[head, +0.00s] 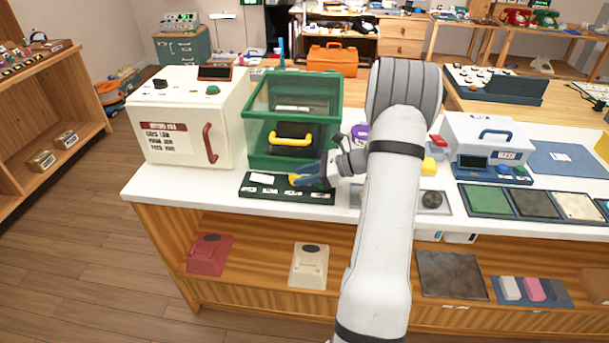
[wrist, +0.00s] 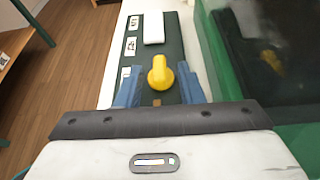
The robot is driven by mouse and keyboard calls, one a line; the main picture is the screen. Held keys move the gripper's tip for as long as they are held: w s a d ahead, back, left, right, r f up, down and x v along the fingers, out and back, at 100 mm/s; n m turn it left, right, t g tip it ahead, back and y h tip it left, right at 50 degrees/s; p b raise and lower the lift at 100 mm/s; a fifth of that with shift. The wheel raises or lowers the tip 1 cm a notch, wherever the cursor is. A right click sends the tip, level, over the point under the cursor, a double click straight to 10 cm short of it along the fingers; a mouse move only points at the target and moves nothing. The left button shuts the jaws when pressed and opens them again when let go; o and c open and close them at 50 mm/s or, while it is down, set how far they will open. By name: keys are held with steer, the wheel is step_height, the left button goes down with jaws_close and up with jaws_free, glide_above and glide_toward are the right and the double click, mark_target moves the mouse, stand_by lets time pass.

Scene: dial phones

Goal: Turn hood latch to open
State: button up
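The green hood (head: 262,105) with clear panels and a yellow handle (head: 291,139) stands on the white counter and looks closed. In front of it lies a dark green panel (head: 258,190) with white labels and a yellow latch knob (wrist: 160,73). In the head view the knob (head: 293,179) is partly covered by my gripper (head: 304,179). In the wrist view my gripper (wrist: 158,80) is open, with one blue finger on each side of the knob. A gap shows beside the knob; contact is hard to tell.
A cream machine (head: 190,118) with a red handle stands left of the hood. A white box (head: 486,138) with a blue handle and several coloured pads lie to the right. An orange toolbox (head: 332,61) is behind. The counter's front edge is close to the panel.

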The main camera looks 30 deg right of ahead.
steer(key=v, duration=0.7)
steer(key=shift+s+d+r, duration=0.1)
steer(key=shift+s+d, duration=0.15)
steer(key=shift+d, duration=0.05)
stand_by(0.4)
steer(key=s+a+r+n+g+h, duration=0.1)
steer(key=s+a+r+n+g, duration=0.15)
steer(key=a, duration=0.25)
steer(key=s+a+r+n+g, duration=0.1)
steer(key=a+r+n+g, duration=0.15)
steer(key=a, duration=0.35)
steer(key=s+a+r+n+h+p, duration=0.1)
steer(key=s+a+r+n+h, duration=0.2)
steer(key=s+n, duration=0.6)
steer(key=s+a+r+n+h+p, duration=0.2)
steer(key=s+a+r+n+h, duration=0.2)
steer(key=s+a+n+h, duration=0.3)
steer(key=s+a+n, duration=0.2)
steer(key=n, duration=0.1)
steer(key=shift+s+a+n, duration=0.25)
steer(key=shift+n, duration=0.15)
steer(key=shift+o, duration=0.2)
